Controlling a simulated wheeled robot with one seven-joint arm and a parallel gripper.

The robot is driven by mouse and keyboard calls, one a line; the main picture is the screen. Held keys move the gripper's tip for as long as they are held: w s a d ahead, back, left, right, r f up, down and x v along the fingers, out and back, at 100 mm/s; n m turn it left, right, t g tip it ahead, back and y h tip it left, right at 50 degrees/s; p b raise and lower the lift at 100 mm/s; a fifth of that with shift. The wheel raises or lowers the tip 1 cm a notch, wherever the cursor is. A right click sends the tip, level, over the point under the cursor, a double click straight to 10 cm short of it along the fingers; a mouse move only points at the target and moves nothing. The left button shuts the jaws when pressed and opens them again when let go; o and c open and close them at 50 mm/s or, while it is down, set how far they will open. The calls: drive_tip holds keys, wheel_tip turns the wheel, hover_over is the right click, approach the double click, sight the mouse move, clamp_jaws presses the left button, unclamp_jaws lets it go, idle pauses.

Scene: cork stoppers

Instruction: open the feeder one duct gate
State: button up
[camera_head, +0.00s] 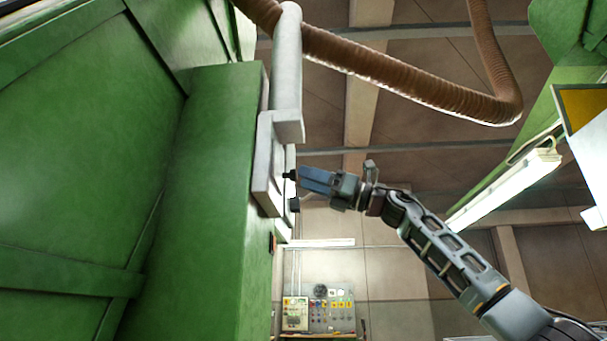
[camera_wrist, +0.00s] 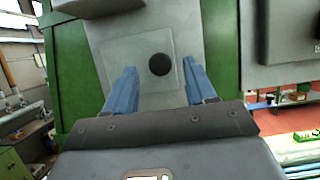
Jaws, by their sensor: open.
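A grey duct gate housing (camera_head: 267,165) is fixed to the side of a green machine, below a grey vertical pipe. A small black knob (camera_head: 288,175) sticks out from its right side. In the wrist view the round black knob (camera_wrist: 160,64) sits on a square grey plate (camera_wrist: 150,83). My gripper (camera_head: 301,176) has blue fingers and reaches from the right to the knob. It also shows in the wrist view (camera_wrist: 162,72), open, with the knob between and slightly beyond the fingertips. I cannot tell whether the fingers touch the plate.
The green machine (camera_head: 215,170) fills the left. A second black part (camera_head: 294,205) sits just below the knob. A brown ribbed hose (camera_head: 400,82) hangs above. The space right of the gate is open apart from my arm.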

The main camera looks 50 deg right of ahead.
drive_tip(key=shift+x, duration=1)
clamp_jaws()
